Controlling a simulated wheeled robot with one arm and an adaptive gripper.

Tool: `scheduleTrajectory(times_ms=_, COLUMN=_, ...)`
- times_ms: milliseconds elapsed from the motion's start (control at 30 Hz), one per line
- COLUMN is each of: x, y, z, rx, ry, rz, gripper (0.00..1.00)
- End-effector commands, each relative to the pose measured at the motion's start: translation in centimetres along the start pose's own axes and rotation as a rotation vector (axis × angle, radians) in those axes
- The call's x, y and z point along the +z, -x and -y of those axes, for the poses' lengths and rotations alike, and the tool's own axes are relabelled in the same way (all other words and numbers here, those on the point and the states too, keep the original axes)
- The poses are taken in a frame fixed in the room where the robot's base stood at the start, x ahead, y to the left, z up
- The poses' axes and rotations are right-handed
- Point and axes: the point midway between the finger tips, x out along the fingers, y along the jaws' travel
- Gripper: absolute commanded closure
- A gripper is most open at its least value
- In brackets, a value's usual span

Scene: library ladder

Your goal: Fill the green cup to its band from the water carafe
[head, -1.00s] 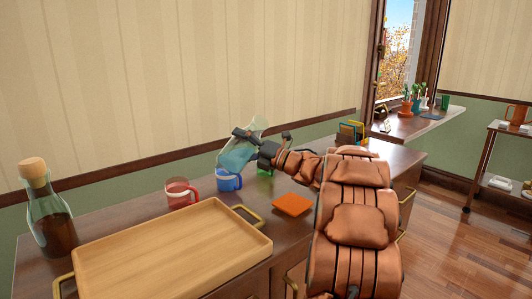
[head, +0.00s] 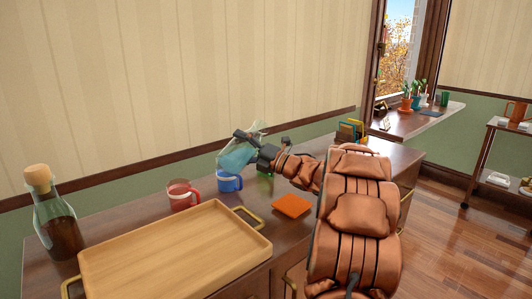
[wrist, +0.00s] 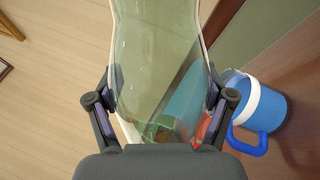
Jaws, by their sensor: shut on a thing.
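My gripper (head: 262,147) is shut on the clear glass water carafe (head: 236,158), which has bluish water in its lower part. The carafe is held tilted above the counter, its lower end to the left, over the rear of the blue cup. In the wrist view the carafe (wrist: 160,50) fills the space between the fingers (wrist: 160,108). The green cup (head: 265,173) stands below my gripper, mostly hidden behind it and the arm; its band and water level cannot be seen. No water stream is visible.
A blue cup (head: 229,182) with a pale band and a red cup (head: 181,196) stand left of the green cup. A wooden tray (head: 170,262) and a corked dark bottle (head: 58,228) are further left. An orange square (head: 291,206) lies in front of my gripper.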

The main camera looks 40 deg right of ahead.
Motion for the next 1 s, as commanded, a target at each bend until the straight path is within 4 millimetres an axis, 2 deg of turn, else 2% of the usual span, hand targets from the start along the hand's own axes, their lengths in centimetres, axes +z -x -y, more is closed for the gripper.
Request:
scheduleTrajectory(times_ms=100, x=0.1, y=-0.1, z=-0.3, rx=0.003, ry=-0.012, rz=0.004, gripper=0.89)
scheduleTrajectory(times_ms=1000, x=0.5, y=0.3, z=0.8, rx=0.004, ry=-0.107, rz=0.029, gripper=0.89)
